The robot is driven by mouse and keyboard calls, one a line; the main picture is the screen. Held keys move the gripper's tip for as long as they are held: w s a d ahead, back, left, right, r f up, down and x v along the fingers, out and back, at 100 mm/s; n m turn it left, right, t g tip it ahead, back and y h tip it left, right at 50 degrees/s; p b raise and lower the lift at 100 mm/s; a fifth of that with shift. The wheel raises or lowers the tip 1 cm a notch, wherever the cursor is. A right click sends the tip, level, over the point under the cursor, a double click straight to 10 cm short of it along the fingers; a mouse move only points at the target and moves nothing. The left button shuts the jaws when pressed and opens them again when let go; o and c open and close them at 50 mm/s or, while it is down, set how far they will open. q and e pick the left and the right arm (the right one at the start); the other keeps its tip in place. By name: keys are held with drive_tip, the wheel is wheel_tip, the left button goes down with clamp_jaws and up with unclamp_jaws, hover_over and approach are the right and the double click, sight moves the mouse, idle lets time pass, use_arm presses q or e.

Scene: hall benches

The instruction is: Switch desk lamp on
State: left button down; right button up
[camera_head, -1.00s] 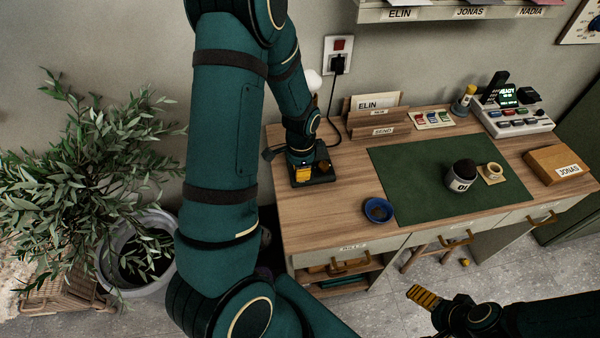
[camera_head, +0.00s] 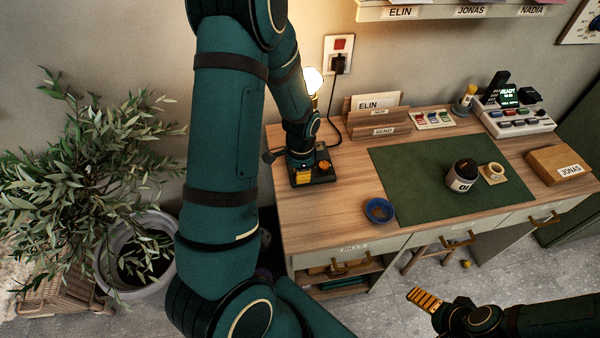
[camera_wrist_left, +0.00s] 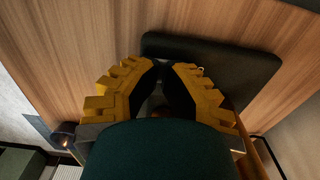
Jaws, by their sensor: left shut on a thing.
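The desk lamp stands at the desk's back left corner.
On the desk (camera_head: 300,222) are a blue ring-shaped dish (camera_head: 379,210), a green mat (camera_head: 420,190) with a dark-topped cup (camera_head: 462,177), a letter holder (camera_head: 378,125) and a cardboard box (camera_head: 557,165). A potted plant (camera_head: 145,275) stands left of the desk.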

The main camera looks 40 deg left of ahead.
use_arm(q)
drive_tip(key=shift+r+p, duration=2.7)
drive_tip(key=shift+r, duration=0.8)
